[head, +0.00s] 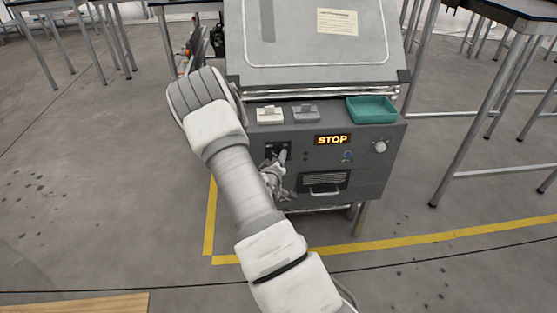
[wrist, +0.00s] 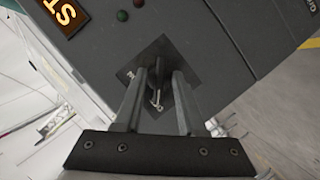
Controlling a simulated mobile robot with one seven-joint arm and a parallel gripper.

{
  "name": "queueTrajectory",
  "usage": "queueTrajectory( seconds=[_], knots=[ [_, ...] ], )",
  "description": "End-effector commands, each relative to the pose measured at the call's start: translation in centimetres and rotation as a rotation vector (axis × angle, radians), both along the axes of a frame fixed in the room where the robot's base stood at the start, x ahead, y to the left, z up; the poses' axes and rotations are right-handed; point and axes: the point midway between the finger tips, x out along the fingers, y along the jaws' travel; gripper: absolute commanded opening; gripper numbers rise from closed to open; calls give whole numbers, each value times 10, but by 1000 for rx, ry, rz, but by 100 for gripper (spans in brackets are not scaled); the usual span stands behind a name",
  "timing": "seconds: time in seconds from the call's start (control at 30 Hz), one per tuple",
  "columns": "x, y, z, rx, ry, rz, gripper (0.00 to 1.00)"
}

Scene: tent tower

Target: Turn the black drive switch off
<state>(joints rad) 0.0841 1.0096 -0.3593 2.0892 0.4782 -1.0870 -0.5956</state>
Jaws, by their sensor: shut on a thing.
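The black drive switch is on a dark square plate (head: 270,148) at the left of the grey machine's front panel. In the wrist view, the dark plate (wrist: 135,73) sits beyond my fingers, and a small, pale metal part of the switch (wrist: 156,98) shows between them. My gripper (wrist: 163,76) is at the plate with its two fingers on either side of the switch, shut on it. In the head view, my gripper (head: 283,157) reaches the panel from below, and my arm covers part of that area. The switch's exact position is too small to tell.
An amber STOP display (head: 332,140) is lit right of the plate. A teal tray (head: 371,110) sits on the ledge above. Tables stand on both sides.

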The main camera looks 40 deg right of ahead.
Motion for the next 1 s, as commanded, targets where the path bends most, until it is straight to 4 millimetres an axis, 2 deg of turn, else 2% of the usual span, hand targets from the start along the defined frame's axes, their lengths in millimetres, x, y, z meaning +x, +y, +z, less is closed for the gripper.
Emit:
queueTrajectory(
  seconds=[0.33,0.37,0.73,0.87,1.0],
  knots=[
    [0,0,0,-2,1,0,0],
    [0,0,0,-2,1,0,45],
    [-4,5,2,-1,1,0,45],
    [-16,19,9,0,3,3,45],
    [-37,43,18,0,4,4,45]
  ],
)
